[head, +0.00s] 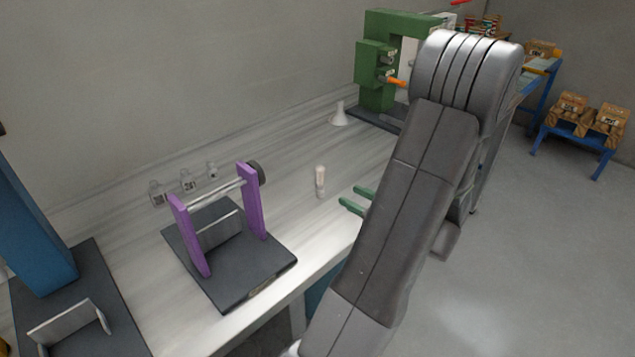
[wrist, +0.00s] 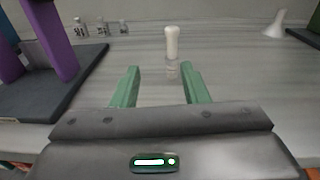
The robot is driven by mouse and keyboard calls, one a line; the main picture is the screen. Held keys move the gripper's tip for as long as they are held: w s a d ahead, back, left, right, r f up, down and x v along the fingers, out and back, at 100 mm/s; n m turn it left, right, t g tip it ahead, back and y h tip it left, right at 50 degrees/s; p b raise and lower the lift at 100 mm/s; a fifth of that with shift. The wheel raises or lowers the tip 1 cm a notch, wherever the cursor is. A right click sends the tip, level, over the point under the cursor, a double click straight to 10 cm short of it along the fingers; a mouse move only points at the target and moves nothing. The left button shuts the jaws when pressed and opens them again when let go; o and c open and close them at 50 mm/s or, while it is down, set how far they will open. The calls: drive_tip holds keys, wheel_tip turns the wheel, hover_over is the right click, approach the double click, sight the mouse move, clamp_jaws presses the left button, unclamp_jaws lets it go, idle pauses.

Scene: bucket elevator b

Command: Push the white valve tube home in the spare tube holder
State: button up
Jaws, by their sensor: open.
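The white valve tube (head: 320,173) stands upright on the pale bench in the middle of the head view. It also shows in the wrist view (wrist: 172,42), slightly right of centre and beyond the fingers. Its lower end meets a short, pale grey piece that looks like the spare tube holder (head: 320,190), also seen in the wrist view (wrist: 172,71). How deep the tube sits in it I cannot tell. My gripper (head: 356,199) has green fingers, open and empty, to the right of the tube. In the wrist view the fingers (wrist: 160,68) point towards it without touching.
A purple-posted stand on a dark plate (head: 230,285) is left of the tube. Small clear jars (head: 188,181) stand behind it. A white funnel-shaped piece (head: 339,116) and a green machine (head: 376,63) are further back. Bare bench surrounds the tube.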

sight(320, 169)
drive_tip(key=shift+w+d+f+m+t, duration=0.2)
drive_tip(key=shift+w+d+m+t, duration=0.2)
drive_tip(key=shift+w+d, duration=0.1)
drive_tip(key=shift+w, duration=0.3)
drive_tip(key=p+x, duration=0.1)
drive_tip(key=x, duration=1.2)
drive_tip(key=shift+w+a+r, duration=0.1)
drive_tip(key=shift+a, duration=0.05)
clamp_jaws()
